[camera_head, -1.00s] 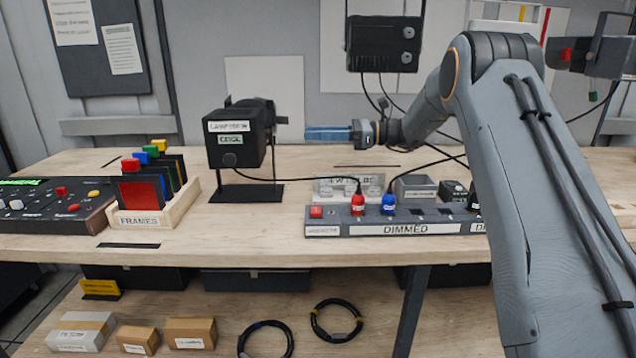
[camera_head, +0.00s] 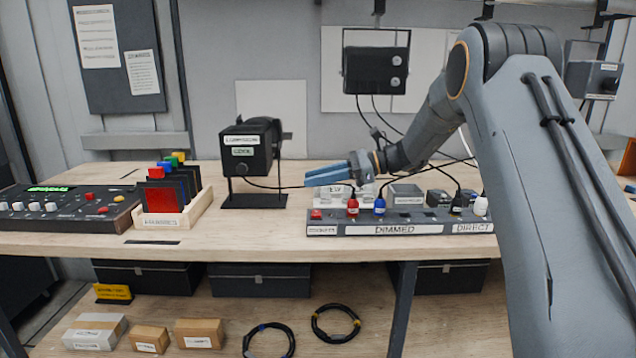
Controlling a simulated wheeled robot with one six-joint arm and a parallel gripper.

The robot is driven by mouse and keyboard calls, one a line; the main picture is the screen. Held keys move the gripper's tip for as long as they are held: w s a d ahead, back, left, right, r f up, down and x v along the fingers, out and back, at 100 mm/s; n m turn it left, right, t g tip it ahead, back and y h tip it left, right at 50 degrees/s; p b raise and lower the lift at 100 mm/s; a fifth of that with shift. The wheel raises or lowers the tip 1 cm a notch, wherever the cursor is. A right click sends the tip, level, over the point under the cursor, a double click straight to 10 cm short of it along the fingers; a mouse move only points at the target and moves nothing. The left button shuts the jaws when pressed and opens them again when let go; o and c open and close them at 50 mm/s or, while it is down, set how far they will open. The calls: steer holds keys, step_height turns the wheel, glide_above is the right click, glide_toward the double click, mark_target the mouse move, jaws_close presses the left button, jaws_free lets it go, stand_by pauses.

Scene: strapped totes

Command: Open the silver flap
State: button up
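No silver flap is clearly recognisable in this view. A black lamp box (camera_head: 246,153) with white labels stands on a dark base on the bench, left of centre. A small part shows at its right rear, too small to make out as a flap. My gripper (camera_head: 310,180), with blue fingers, points left from the end of my arm. In the picture it is to the right of and a little below the lamp box, above the bench, with a visible gap between them. The fingers look close together, but whether they are apart is unclear. I see nothing held.
A power strip (camera_head: 345,229) marked DIMMED and DIRECT, with coloured plugs, lies below my gripper. A wooden rack of coloured frames (camera_head: 187,216) and a control desk (camera_head: 70,212) are at left. A cable runs behind the gripper. A black lamp (camera_head: 376,70) hangs above.

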steer(key=shift+s+f, duration=0.25)
steer(key=shift+s, duration=0.2)
